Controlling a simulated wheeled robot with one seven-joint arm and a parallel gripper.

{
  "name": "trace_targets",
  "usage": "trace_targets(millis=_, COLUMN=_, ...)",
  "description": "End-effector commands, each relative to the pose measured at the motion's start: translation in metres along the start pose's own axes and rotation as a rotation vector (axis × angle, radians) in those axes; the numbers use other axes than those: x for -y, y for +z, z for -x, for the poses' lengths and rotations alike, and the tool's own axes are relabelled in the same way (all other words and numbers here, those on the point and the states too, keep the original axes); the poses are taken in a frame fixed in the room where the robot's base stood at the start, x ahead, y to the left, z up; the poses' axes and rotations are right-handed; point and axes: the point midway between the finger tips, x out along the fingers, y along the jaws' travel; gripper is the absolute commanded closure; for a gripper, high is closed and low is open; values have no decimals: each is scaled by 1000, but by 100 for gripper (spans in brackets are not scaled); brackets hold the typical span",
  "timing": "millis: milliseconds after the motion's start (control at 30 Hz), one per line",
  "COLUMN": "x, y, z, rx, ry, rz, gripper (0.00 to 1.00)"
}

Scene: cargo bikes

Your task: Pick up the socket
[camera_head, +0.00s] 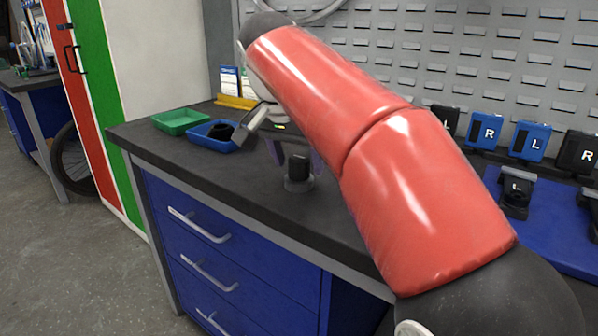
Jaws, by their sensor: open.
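A small dark upright piece (298,168), which looks like the socket, stands on the dark workbench top (345,215) with a grey rounded base. My gripper (296,158) is over the bench, pointing down. Its purple-grey fingers are apart, one on each side of the dark piece as seen in the head view. I cannot tell whether they touch it or how far in depth they are from it. My red arm hides part of the gripper and the bench behind it.
A green tray (180,122) and a blue tray (207,138) with a dark item inside stand at the left. Black and blue blocks marked L and R, including a blue one (530,141), stand at the right near a blue mat (553,229). A slotted panel (420,45) rises behind.

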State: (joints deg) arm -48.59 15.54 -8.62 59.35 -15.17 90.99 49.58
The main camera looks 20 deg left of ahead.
Motion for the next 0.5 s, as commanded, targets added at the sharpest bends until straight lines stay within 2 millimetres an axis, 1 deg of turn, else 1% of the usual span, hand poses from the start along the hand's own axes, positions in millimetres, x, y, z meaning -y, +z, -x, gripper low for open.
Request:
trace_targets(millis=33, x=-1, y=1, z=-8, rx=1, ry=1, rz=-1, gripper=41)
trace_targets(millis=100, x=0, y=0, z=-14, rx=0, ry=0, rz=-1, gripper=41)
trace_targets(millis=367, x=0, y=0, z=-16, rx=-1, ry=-1, rz=-1, gripper=41)
trace_targets(millis=433, x=0, y=0, z=-16, rx=0, ry=-1, rz=-1, gripper=47)
trace_targets(millis=500, x=0, y=0, z=-16, rx=0, ry=-1, rz=-1, gripper=56)
